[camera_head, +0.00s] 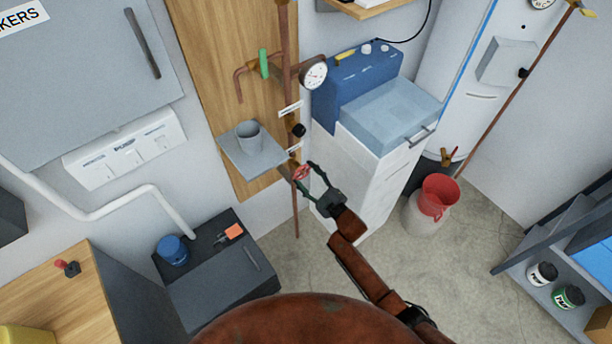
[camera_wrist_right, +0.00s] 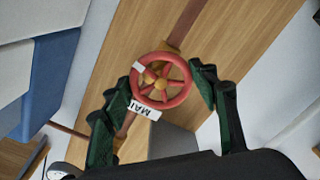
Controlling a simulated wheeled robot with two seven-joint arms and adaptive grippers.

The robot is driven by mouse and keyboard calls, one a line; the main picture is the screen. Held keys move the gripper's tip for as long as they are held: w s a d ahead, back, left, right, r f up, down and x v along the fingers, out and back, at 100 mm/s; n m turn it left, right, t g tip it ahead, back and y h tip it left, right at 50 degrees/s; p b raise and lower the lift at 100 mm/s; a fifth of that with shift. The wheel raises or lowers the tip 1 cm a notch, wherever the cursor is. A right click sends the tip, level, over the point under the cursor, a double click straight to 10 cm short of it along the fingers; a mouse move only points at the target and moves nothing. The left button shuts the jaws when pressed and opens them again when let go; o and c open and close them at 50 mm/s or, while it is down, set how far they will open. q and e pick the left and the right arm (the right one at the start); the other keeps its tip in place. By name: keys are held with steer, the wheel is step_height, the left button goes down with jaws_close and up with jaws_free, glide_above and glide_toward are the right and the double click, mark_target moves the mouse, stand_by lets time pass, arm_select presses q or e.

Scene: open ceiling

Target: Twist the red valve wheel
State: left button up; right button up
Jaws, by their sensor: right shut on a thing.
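The red valve wheel (camera_wrist_right: 161,80) is on a copper pipe against a wooden panel, with a white tag partly overlapping it in the right wrist view. In the head view the wheel (camera_head: 302,172) is small and partly covered by my gripper. My right gripper (camera_head: 308,177) reaches it from the lower right. In the right wrist view its two green fingers (camera_wrist_right: 166,92) stand on either side of the rim, shut on the wheel. My left gripper is in neither view.
A grey shelf with a mug (camera_head: 249,135) sits just left of the pipe. A pressure gauge (camera_head: 314,73) and a green-handled valve (camera_head: 263,63) are above. A white cabinet (camera_head: 352,185) with a blue machine stands to the right.

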steer(key=shift+n, duration=1.1)
steer(key=o, duration=1.2)
steer(key=shift+c, duration=0.2)
steer(key=shift+s+d, duration=0.1)
steer(key=shift+d, duration=0.05)
steer(key=v, duration=1.1)
steer(key=shift+s+d, duration=0.2)
steer(key=shift+s, duration=0.05)
